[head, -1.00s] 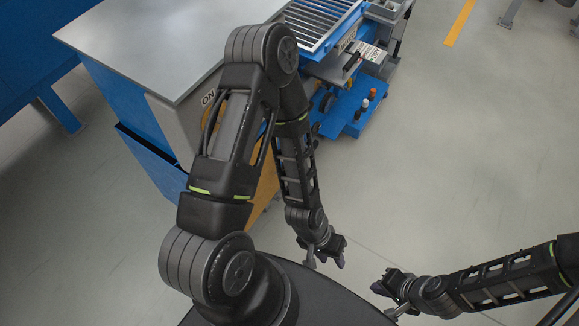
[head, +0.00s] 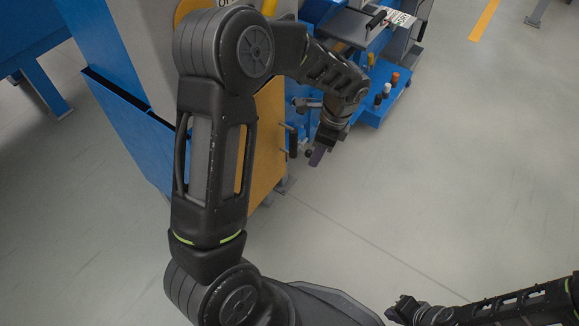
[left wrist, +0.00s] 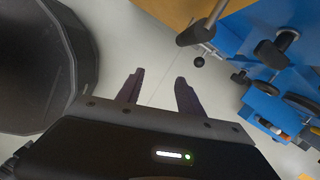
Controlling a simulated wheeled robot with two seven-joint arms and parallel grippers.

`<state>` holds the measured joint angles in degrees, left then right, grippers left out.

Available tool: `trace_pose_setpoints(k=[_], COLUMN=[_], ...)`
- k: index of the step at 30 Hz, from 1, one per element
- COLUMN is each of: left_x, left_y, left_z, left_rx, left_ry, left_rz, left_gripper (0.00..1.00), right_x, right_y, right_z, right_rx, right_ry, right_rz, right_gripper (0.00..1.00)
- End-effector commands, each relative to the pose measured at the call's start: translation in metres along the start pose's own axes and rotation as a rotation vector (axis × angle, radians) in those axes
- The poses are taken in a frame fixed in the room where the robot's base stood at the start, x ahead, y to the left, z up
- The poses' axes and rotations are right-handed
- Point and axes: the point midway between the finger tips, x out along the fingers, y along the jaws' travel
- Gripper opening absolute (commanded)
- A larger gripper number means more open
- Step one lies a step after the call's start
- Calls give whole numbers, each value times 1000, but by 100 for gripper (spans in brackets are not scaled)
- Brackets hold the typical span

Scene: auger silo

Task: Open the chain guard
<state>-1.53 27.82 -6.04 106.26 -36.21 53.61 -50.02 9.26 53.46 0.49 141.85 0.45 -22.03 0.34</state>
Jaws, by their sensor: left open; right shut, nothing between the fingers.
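The chain guard appears to be the orange-yellow panel (head: 266,140) on the side of the blue machine, partly hidden behind my left arm. A black handle (head: 291,142) stands at its right edge. In the left wrist view the orange-yellow panel (left wrist: 172,11) shows only at the top edge. My left gripper (head: 317,157) is just right of the handle, apart from it and pointing down. Its fingers are open and empty over bare floor in the left wrist view (left wrist: 158,90). My right gripper (head: 393,308) is shut and empty low in the head view, far from the panel.
A low blue platform (head: 372,112) with small orange, white and dark bottles (head: 387,89) stands right of the machine. A dark knob on a post (left wrist: 272,52) shows at upper right in the left wrist view. The grey floor (head: 430,190) to the right is clear.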

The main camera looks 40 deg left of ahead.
Motion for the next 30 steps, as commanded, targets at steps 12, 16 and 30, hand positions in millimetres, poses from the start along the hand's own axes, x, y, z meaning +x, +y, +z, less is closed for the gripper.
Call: trace_pose_setpoints(k=[12, 16, 30], left_x=[-23, -23, 21], left_y=[-30, -30, -30], left_z=[64, 64, 70], left_rx=[119, 118, 116], left_ry=[-194, -193, -192], left_rz=[-29, -28, -23], left_gripper=[44, 44, 44], right_x=[48, 47, 70], right_y=[19, 19, 26], right_z=[-2, -2, -4], right_rx=[4, 4, 5], right_ry=[12, 12, 20], right_rz=[3, 3, 3], right_gripper=[0, 0, 0])
